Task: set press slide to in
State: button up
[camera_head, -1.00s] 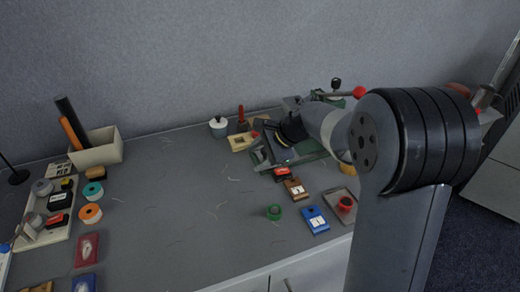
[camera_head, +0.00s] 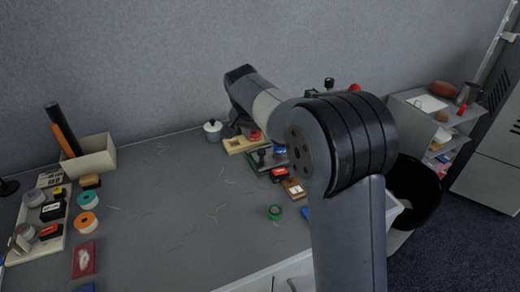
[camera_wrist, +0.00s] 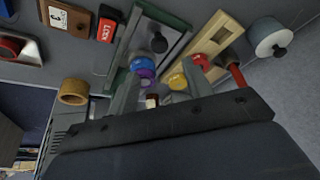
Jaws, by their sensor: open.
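The press appears to be the green-edged device; in the wrist view its grey plate (camera_wrist: 176,38) carries a black knob (camera_wrist: 158,42). I cannot tell whether this plate is the slide, or whether it is in or out. In the head view my arm hides most of the device; part of its green base (camera_head: 272,158) shows, and a red ball (camera_head: 355,88) shows above the arm. My gripper (camera_wrist: 163,82) is open, its two fingers spread on either side of a purple-and-blue round piece and a yellow piece. I see nothing gripped.
A wooden frame (camera_wrist: 222,36) with red parts lies beside the device. A white pot (camera_wrist: 272,38), a red LOCK block (camera_wrist: 107,28), a brown number block (camera_wrist: 67,17) and a tan ring (camera_wrist: 73,91) are near.

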aim_at(262, 151)
jog(key=x, duration=0.9)
jog(key=shift+a, duration=0.1)
jog(key=shift+c, duration=0.5)
grip_shut()
